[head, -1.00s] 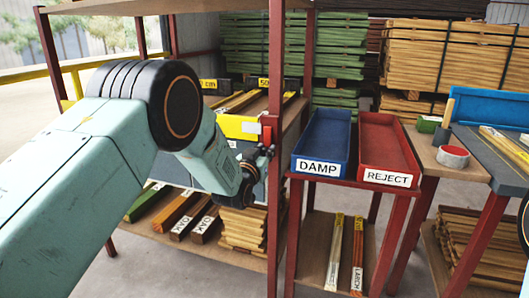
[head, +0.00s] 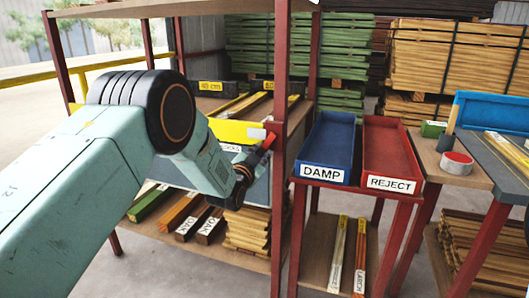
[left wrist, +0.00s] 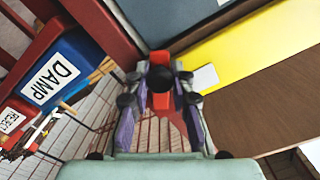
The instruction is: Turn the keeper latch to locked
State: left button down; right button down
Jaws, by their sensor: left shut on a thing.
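The keeper latch (head: 269,140) is a small red piece by the red rack post, at the right end of the yellow strip. It looks tilted in the head view. My left gripper (head: 250,163) is at the latch, its fingers partly hidden by its own wrist. In the left wrist view, the red latch (left wrist: 161,103) with a black round part lies between the two fingers of my left gripper (left wrist: 160,88), which is shut on it. The latch's locked mark is not legible. My right gripper is out of view.
The red rack post (head: 279,220) stands close to my left gripper. The yellow strip (head: 232,131) crosses the front of a grey-blue box. The blue DAMP tray (head: 325,148) and red REJECT tray (head: 389,150) stand just right of the post.

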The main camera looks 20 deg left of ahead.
aim_at(256, 133)
pick_arm(q)
jog(key=m, duration=0.1)
jog(key=a+m+p, duration=0.1)
jog(key=shift+a+r+m, duration=0.1)
jog(key=shift+r+m, duration=0.3)
jog(key=m+p, duration=0.1)
jog(key=a+r+m+p, duration=0.1)
jog(key=m, duration=0.1)
jog(key=shift+r+m, duration=0.2)
jog(key=shift+m, duration=0.1)
jog(key=shift+a+r+m+p, duration=0.1)
jog(key=shift+r+m+p, duration=0.3)
jog(key=shift+m, duration=0.45)
jog(key=shift+a+r+m+p, duration=0.1)
jog(key=shift+r+m+p, duration=0.3)
jog(key=shift+m, duration=0.4)
jog(key=shift+r+m+p, duration=0.25)
jog(key=shift+m+p, duration=0.2)
jog(key=shift+m, duration=0.4)
jog(key=c, duration=1.1)
grip_release()
jog(key=shift+r, duration=0.1)
jog(key=shift+c, duration=0.2)
jog(key=s, duration=1.2)
jog(key=shift+a, duration=0.2)
